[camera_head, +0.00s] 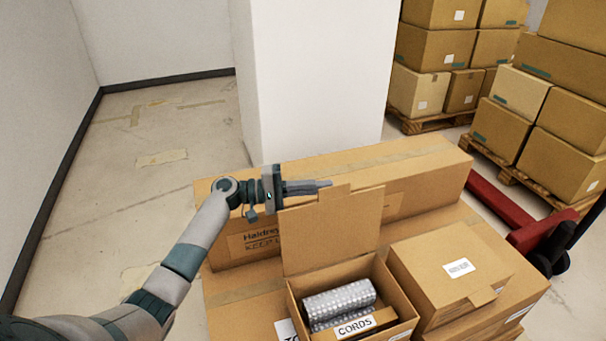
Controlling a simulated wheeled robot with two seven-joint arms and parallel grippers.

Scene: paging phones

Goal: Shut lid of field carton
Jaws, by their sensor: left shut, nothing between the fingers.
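The field carton (398,298) is the open box at the bottom centre, with a bubble-wrapped roll (340,303) and a piece labelled "CORDS" (355,326) inside. Its lid (330,236) stands upright along the far edge, with a small tab at the top. My left gripper (328,184) is shut and empty. It reaches in from the left at the height of the lid's top edge, close to the tab; I cannot tell whether it touches. My right gripper is not in view.
A closed carton (455,268) stands just right of the open one. A long carton (420,172) lies behind the lid, before a white pillar (315,80). Stacked boxes on pallets (430,122) and a red pallet jack (500,199) are at the right. Floor at left is clear.

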